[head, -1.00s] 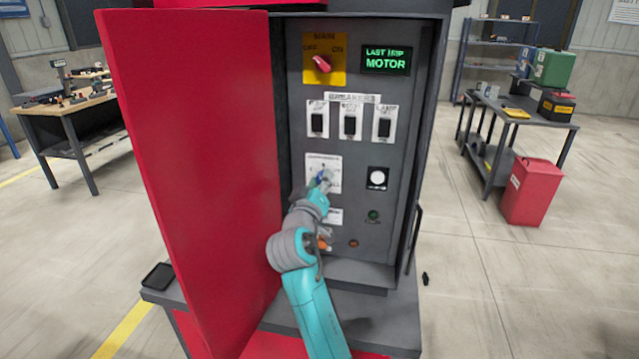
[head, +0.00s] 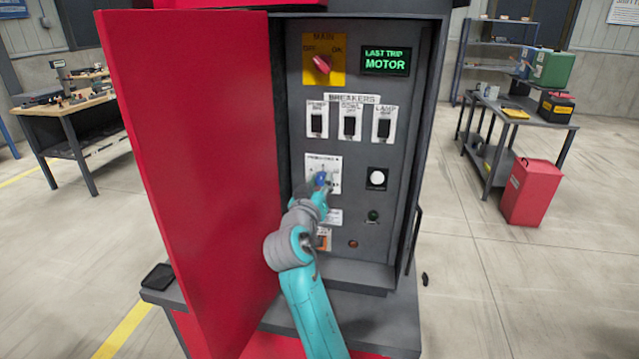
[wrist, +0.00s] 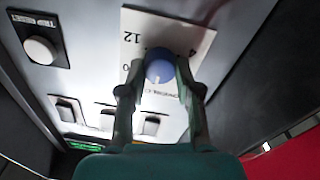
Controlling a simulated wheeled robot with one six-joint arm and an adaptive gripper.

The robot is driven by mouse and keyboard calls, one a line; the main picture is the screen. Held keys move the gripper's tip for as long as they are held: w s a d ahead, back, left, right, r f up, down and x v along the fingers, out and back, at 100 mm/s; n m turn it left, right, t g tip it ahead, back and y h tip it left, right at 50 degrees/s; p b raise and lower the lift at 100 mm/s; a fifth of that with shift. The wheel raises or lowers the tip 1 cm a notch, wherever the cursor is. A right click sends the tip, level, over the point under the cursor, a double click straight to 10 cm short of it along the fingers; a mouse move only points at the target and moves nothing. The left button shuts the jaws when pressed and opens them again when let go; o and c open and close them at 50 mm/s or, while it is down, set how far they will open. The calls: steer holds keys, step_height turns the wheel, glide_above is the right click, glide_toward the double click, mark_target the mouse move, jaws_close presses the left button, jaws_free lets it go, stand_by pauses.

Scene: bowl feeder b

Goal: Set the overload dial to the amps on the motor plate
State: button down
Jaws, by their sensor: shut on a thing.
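The overload dial is a blue round knob with a white pointer mark, on a white scale plate (head: 313,165) on the cabinet's grey panel. In the wrist view the knob (wrist: 159,70) sits between the two fingers of my gripper (wrist: 160,92), which is shut on it. The scale plate (wrist: 195,45) shows a 12 and part of a 4; other marks are hidden or too small to read. In the head view my gripper (head: 322,184) covers much of the dial. The motor plate with the amps is not seen in these frames.
The open red door (head: 195,170) stands close left of my arm. Above the dial are three breakers (head: 350,122), a red main switch (head: 321,64) and a display (head: 386,61) reading "LAST TRIP MOTOR". A white button (head: 377,178) sits right of the dial.

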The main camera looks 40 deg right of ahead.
steer(key=shift+f, duration=0.15)
steer(key=c, duration=0.8)
jaws_free()
steer(key=v, duration=1.2)
